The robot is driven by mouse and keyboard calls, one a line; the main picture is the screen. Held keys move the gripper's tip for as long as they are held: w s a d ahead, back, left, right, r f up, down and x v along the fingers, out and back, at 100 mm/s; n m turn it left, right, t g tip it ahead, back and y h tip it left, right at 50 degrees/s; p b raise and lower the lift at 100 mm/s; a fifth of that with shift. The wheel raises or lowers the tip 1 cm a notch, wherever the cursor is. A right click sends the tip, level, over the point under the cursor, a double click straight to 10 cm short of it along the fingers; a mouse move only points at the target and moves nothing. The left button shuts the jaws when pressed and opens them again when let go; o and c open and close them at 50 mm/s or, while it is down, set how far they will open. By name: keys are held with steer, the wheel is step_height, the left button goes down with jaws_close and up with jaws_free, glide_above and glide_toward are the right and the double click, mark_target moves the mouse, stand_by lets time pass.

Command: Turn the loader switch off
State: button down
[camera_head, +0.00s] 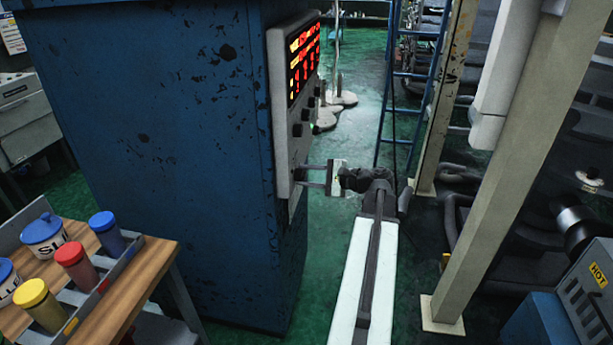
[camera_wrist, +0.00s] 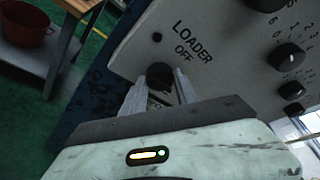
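The loader switch is a dark round knob (camera_wrist: 160,75) on a pale control panel (camera_wrist: 210,55). The printed words LOADER and OFF stand beside it in the wrist view. My gripper (camera_wrist: 162,88) has its two fingers apart, one on each side of the knob. I cannot tell whether the fingers touch it. The way the knob points is not readable. In the head view my gripper (camera_head: 300,175) reaches from the right to the lower part of the panel (camera_head: 281,110), where the fingers hide the switch.
The panel sits on a tall blue cabinet (camera_head: 150,130) and has a red lit display (camera_head: 303,58) and several other knobs. A wooden bench (camera_head: 135,285) with coloured canisters stands at left. A blue ladder (camera_head: 410,80) and a pale post (camera_head: 510,150) stand at right. Green floor shows between.

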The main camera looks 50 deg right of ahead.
steer(key=shift+f+n+t+y+b, duration=0.3)
steer(key=shift+n+t+b, duration=0.45)
steer(key=shift+n+b, duration=1.75)
steer(key=shift+f+n+t+y+b, duration=0.1)
steer(key=shift+n+t+y+b, duration=0.55)
steer(key=shift+n+b, duration=1.85)
steer(key=shift+f+n+t+y+b, duration=0.2)
steer(key=shift+n+t+b, duration=0.85)
steer(key=shift+n, duration=2.75)
steer(key=c, duration=0.9)
jaws_free()
steer(key=shift+c, duration=0.2)
